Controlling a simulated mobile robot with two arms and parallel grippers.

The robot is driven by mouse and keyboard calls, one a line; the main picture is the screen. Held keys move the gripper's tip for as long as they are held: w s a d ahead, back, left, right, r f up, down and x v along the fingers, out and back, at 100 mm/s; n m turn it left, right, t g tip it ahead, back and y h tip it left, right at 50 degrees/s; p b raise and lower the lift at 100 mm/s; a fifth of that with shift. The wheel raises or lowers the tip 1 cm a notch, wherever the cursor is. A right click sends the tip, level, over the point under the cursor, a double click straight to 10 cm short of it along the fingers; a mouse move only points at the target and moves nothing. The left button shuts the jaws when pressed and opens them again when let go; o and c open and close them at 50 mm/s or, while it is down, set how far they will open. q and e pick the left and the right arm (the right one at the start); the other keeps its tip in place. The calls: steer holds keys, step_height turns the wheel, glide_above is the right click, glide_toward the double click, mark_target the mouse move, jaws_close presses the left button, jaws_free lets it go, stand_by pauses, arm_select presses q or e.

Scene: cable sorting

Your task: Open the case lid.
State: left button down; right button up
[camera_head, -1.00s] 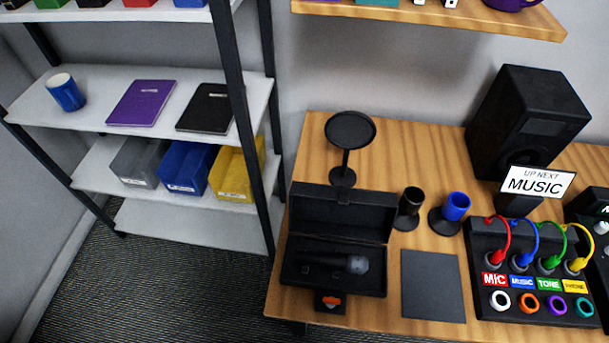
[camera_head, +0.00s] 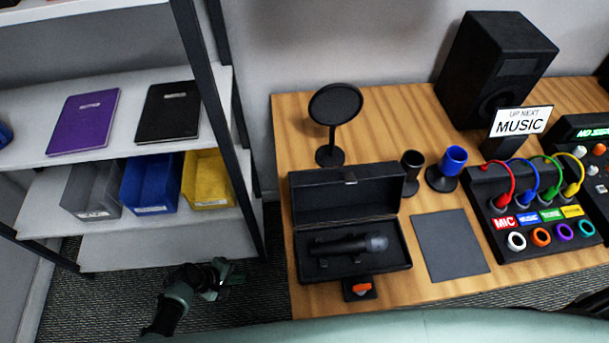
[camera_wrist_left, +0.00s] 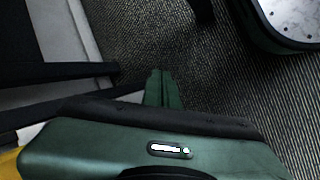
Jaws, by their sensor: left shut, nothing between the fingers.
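The black case (camera_head: 304,268) sits on the wooden table with its lid (camera_head: 346,194) raised and standing open at the back. A dark microphone (camera_head: 345,245) lies inside it. A small black piece with an orange part (camera_head: 360,289) is in front of the case. My left gripper (camera_head: 222,266) is low over the floor, left of the table and apart from the case. In the left wrist view its green fingers (camera_wrist_left: 161,88) are together and empty, with carpet beyond. My right gripper is not in view.
A shelf rack (camera_head: 243,190) with bins and notebooks stands left of the table. A round stand (camera_head: 335,105), two cups (camera_head: 453,160), a dark mat (camera_head: 450,246), a speaker (camera_head: 494,70) and a cable panel (camera_head: 530,250) share the tabletop.

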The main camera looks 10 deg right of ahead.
mark_target(308, 174)
arm_select(q)
steer(key=w+d+r+n+t+h+b, duration=0.1)
steer(key=w+d+r+n+h+b, duration=0.2)
steer(key=w+r, duration=0.45)
steer(key=w+d+r+h, duration=0.3)
steer(key=w+d+r, duration=0.2)
steer(key=r, duration=0.5)
steer(key=d+r+g+h+b, duration=0.15)
steer(key=d+r+h, duration=0.25)
steer(key=r, duration=1.1)
steer(key=x, duration=0.9)
steer(key=shift+w+d+f, duration=0.2)
steer(key=shift+d+f, duration=0.1)
steer(key=shift+s+d+r+p, duration=0.25)
steer(key=shift+s+r+p, duration=0.05)
steer(key=shift+r+p, duration=0.25)
steer(key=shift+s+d+r+p, duration=0.3)
steer(key=shift+r+p, duration=0.15)
steer(key=shift+r, duration=0.1)
steer(key=shift+s+d+r, duration=0.2)
steer(key=shift+s+r, duration=0.1)
